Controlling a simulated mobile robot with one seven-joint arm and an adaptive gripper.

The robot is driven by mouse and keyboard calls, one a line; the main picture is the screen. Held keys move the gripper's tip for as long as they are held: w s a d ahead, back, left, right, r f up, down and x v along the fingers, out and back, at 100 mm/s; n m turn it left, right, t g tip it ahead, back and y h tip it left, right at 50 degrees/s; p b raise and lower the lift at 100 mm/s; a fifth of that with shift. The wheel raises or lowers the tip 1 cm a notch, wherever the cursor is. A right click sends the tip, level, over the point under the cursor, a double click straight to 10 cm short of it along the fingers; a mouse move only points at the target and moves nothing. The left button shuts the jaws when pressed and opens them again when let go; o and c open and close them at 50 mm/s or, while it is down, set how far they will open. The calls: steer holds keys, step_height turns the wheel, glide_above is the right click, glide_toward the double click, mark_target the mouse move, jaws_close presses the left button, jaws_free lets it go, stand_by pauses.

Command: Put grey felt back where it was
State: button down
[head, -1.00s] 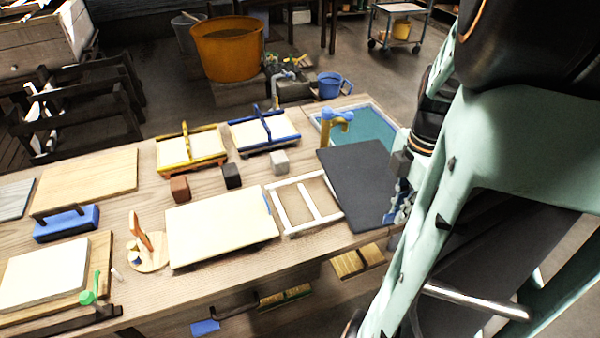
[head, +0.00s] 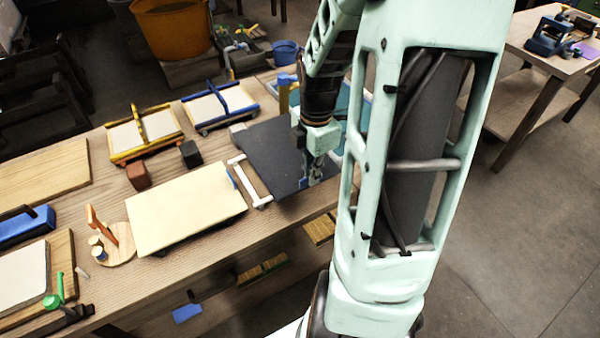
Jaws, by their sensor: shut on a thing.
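The grey felt (head: 268,152) is a dark flat sheet at the right part of the workbench. My gripper (head: 312,178) is at its right edge, pointing down, and is shut on the felt there. The fingertips are small and partly blurred into the dark sheet. The felt covers most of a white frame (head: 250,180), whose left bar and lower corner show. I cannot tell whether the felt rests on the frame or hangs just above it.
A cream board (head: 188,208) lies left of the frame. A grey block (head: 238,134) stands at the felt's upper left corner. Behind are a blue-handled mould (head: 220,105), a yellow-handled mould (head: 143,135) and a teal-filled basin (head: 354,112), partly hidden by my arm.

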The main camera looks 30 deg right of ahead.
mark_target(307, 185)
steer(key=shift+w+a+f, duration=0.2)
steer(key=shift+w+f, duration=0.1)
steer(key=shift+f, duration=0.2)
step_height(307, 185, down, 2)
steer(key=shift+w+a+f+b, duration=0.15)
steer(key=shift+f+b, duration=0.1)
steer(key=shift+b, duration=0.05)
steer(key=shift+f, duration=0.4)
steer(key=shift+f, duration=0.4)
steer(key=c, duration=2.1)
jaws_free()
steer(key=r+p, duration=0.1)
steer(key=r, duration=0.5)
steer(key=r+p, duration=0.1)
steer(key=r, duration=0.6)
steer(key=shift+s, duration=0.2)
